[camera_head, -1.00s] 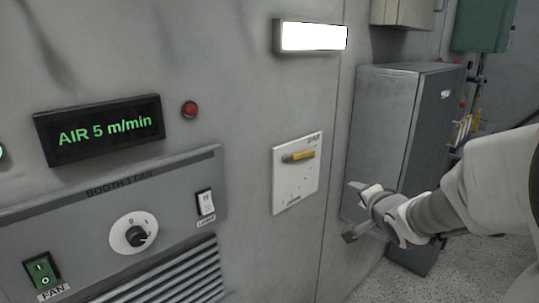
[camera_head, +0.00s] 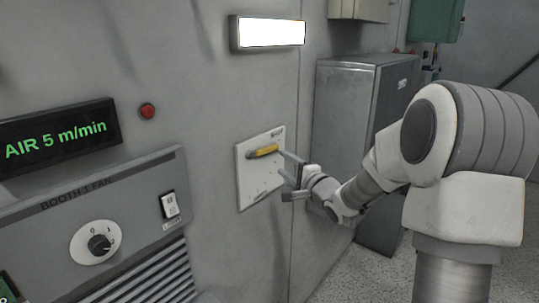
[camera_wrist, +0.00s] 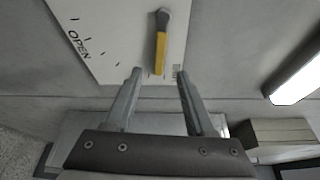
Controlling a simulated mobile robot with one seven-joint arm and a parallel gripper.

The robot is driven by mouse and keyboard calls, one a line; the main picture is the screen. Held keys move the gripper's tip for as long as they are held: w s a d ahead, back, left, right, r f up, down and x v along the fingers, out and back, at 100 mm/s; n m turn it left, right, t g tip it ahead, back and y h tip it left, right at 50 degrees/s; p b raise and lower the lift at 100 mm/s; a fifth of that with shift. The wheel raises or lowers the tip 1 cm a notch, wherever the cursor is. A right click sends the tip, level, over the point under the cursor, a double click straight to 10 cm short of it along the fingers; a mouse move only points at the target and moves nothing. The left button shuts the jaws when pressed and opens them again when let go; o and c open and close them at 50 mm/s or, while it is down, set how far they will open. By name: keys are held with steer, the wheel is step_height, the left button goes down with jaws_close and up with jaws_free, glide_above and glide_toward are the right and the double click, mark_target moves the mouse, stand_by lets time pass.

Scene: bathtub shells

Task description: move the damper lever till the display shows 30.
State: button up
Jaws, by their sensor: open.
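The damper lever (camera_head: 263,151) has a yellow handle and lies near the top of a white plate (camera_head: 249,186) on the wall. In the wrist view the yellow lever (camera_wrist: 161,52) points toward the gap between my fingers, and the word OPEN stands at the plate's left edge. My gripper (camera_head: 287,168) is open at the plate's right side. In the wrist view its fingertips (camera_wrist: 159,72) lie on either side of the lever's free end, with visible gaps; contact cannot be seen. The display (camera_head: 58,137) reads AIR 5 m/min in green.
A fan panel (camera_head: 110,200) with a round knob (camera_head: 96,243), a light switch (camera_head: 170,205) and louvres is left of the plate. A red lamp (camera_head: 147,111) and a lit white lamp (camera_head: 268,32) are above. A grey cabinet (camera_head: 345,110) stands to the right.

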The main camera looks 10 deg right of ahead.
mark_target(266, 152)
steer(key=x, duration=0.9)
steer(key=shift+w, duration=0.15)
jaws_close()
stand_by(1.1)
